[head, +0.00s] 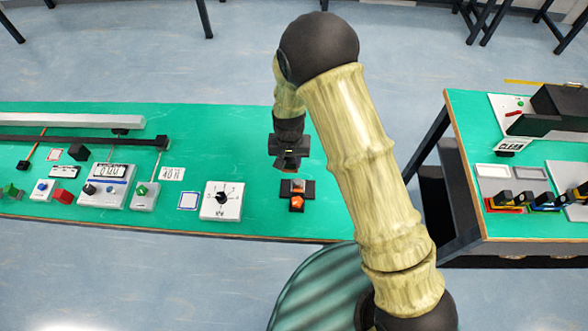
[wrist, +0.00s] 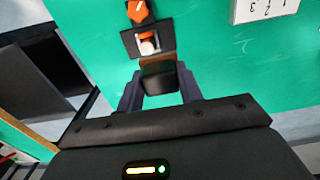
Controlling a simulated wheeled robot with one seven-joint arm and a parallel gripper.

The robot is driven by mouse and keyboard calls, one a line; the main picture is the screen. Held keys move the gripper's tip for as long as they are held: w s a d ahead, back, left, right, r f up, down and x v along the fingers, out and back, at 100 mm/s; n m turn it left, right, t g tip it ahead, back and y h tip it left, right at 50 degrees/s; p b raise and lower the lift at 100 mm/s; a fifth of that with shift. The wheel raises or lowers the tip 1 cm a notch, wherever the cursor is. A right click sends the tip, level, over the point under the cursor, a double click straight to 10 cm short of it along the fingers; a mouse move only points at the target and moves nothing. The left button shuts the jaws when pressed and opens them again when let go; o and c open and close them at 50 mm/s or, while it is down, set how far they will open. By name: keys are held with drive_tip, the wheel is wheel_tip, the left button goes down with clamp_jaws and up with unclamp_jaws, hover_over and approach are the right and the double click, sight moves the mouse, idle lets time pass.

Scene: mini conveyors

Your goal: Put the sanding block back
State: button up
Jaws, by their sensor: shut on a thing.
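My gripper (head: 290,158) is above the right end of the green conveyor table (head: 260,215). In the wrist view my gripper (wrist: 158,86) is shut on a small dark block (wrist: 158,76), which looks like the sanding block. The block hangs between the fingertips; its underside is hidden. Just beyond it is a black fixture (wrist: 126,45) with a white-and-orange part and an orange knob (wrist: 137,11). In the head view this fixture (head: 309,188) sits below my gripper. I cannot tell how far the block is above the table.
A white dial box (head: 221,212) stands left of the fixture. A second green table (head: 470,115) with trays stands right, across a floor gap.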

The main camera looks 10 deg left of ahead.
drive_tip(key=w+d+f, duration=0.1)
drive_tip(key=w+d, duration=0.1)
drive_tip(key=d, duration=0.7)
drive_tip(key=w+d+f+m, duration=0.1)
drive_tip(key=w+d+f, duration=0.1)
drive_tip(key=d, duration=0.7)
drive_tip(key=w+d+f+m, duration=0.1)
drive_tip(key=w+d+f, duration=0.1)
drive_tip(key=d, duration=0.8)
drive_tip(key=shift+d, duration=0.1)
